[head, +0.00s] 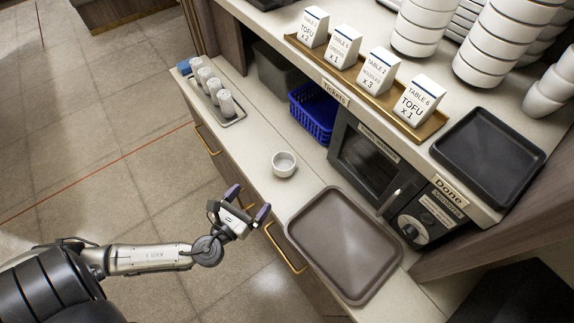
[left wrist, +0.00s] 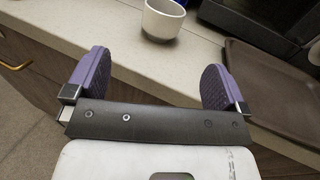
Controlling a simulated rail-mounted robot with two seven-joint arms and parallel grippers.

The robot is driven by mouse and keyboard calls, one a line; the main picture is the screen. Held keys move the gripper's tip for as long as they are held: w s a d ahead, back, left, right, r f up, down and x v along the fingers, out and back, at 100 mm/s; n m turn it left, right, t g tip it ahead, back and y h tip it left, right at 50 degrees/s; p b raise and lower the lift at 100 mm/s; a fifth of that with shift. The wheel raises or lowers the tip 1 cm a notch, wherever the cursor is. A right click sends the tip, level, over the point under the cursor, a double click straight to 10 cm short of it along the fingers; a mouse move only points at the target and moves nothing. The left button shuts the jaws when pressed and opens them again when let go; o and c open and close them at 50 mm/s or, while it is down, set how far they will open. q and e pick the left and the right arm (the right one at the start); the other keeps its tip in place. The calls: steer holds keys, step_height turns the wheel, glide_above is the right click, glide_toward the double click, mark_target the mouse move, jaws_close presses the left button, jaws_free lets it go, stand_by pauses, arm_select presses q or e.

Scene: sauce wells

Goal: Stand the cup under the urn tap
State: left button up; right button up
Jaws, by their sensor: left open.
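A small white cup (head: 284,164) stands upright on the pale counter, left of the brown tray. It also shows in the left wrist view (left wrist: 162,20), with its top cut off by the frame. My left gripper (head: 248,203) is open and empty at the counter's front edge, apart from the cup and on the near side of it. In the left wrist view its two purple fingers (left wrist: 157,72) are spread wide, with the cup beyond the gap between them. I see no urn or tap in either view. My right gripper is not in view.
A brown tray (head: 312,223) lies right of the cup. A microwave (head: 367,160) and a blue basket (head: 314,112) stand behind, under a shelf with ticket blocks (head: 377,68) and stacked bowls (head: 490,52). A small tray with several rolled items (head: 226,103) is at the counter's far left end.

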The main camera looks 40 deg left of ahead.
mark_target(277, 170)
arm_select(q)
steer(key=shift+m, duration=0.5)
steer(key=w, duration=0.9)
steer(key=w+a, duration=0.1)
steer(key=w, duration=0.4)
steer(key=shift+c, duration=0.4)
steer(key=c, duration=1)
steer(key=shift+s, duration=0.1)
steer(key=shift+r, duration=0.1)
